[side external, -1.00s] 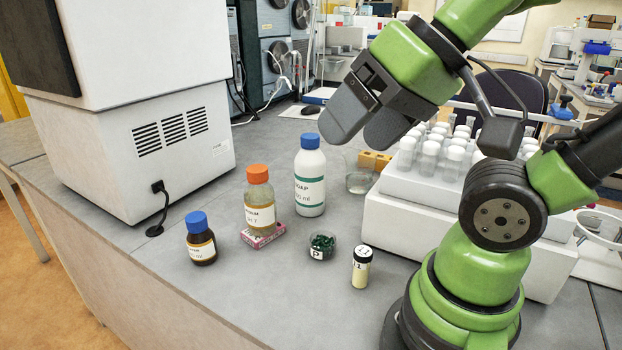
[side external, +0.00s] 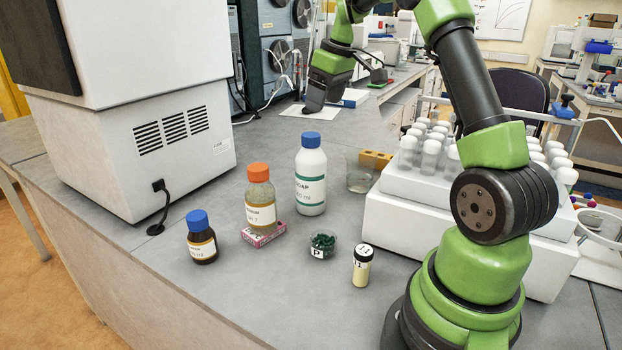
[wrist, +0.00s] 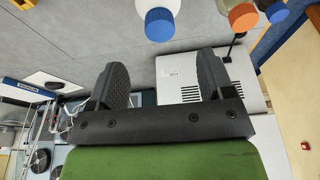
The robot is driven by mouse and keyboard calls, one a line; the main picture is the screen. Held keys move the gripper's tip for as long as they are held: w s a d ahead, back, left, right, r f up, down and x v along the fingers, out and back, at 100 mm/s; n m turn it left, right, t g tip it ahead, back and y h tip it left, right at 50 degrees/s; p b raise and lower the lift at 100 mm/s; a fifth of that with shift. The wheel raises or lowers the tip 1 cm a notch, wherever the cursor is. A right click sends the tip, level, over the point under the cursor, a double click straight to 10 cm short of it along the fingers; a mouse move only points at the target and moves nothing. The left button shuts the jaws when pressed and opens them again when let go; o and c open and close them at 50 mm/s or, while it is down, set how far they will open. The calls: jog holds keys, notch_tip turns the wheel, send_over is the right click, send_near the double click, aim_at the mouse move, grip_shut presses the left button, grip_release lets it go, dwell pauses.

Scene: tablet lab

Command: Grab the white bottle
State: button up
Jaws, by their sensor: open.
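The white bottle (side external: 311,180) has a blue cap and a label with a green band reading SOAP. It stands upright on the grey bench, near the middle of the side view. In the wrist view the bottle (wrist: 160,18) shows at the top edge, its blue cap toward me and its body partly cut off. My gripper (side external: 314,108) is beyond the bottle in the side view, higher in the picture and apart from it. In the wrist view my gripper (wrist: 163,78) has its two fingers wide apart with nothing between them.
A small brown bottle (side external: 201,240), a dish of green pieces (side external: 321,246), a vial (side external: 362,268) and a glass beaker (side external: 359,178) stand nearby. A tube rack (side external: 400,215) is at right.

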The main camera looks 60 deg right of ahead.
aim_at(312, 135)
jog(key=x, duration=0.4)
jog(key=shift+d+f, duration=0.35)
jog(key=shift+d, duration=0.05)
jog(key=x, duration=0.5)
jog(key=shift+w+a+f, duration=0.25)
jog(key=shift+w+a, duration=0.05)
jog(key=shift+w, duration=0.2)
grip_shut()
